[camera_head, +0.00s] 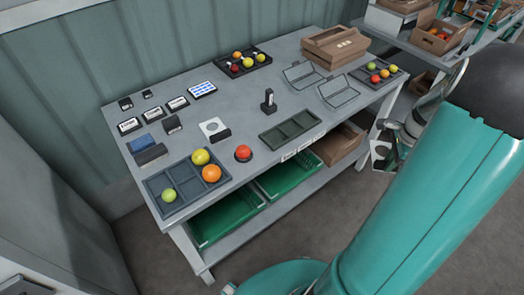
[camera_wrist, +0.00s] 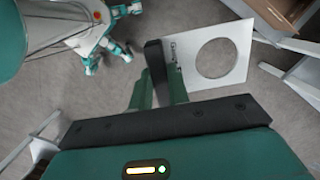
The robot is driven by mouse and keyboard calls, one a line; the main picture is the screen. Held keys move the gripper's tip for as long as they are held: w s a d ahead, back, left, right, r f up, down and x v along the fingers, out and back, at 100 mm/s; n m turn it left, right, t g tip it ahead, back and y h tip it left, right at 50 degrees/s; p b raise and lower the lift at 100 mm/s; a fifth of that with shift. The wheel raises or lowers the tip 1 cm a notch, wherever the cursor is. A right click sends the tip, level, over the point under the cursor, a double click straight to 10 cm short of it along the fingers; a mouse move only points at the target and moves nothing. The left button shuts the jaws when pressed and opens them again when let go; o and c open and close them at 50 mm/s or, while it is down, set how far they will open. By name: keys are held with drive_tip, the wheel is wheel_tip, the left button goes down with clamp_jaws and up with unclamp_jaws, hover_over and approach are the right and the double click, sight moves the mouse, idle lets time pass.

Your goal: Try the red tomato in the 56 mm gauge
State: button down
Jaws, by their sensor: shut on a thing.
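My gripper (camera_wrist: 160,75) is shut on a white gauge plate (camera_wrist: 206,29) with one large round hole and a dark grip; its printed size is too small to read. In the head view my gripper (camera_head: 392,142) and the plate (camera_head: 377,151) are off the table's front right edge, above the floor, partly behind my arm. A red tomato (camera_head: 243,152) sits alone on a small dark ring near the table's front edge, well left of my gripper. Another white plate with a round hole (camera_head: 211,126) stands on the table behind it.
The grey table (camera_head: 240,195) also bears a divided tray (camera_head: 152,187) with yellow, green and orange tomatoes, an empty divided tray (camera_head: 290,130), two wire frames (camera_head: 338,91), small label stands and a wooden crate (camera_head: 335,45). Green crates (camera_head: 225,218) are on the shelf below.

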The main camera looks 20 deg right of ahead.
drive_tip(key=shift+r, duration=1.55)
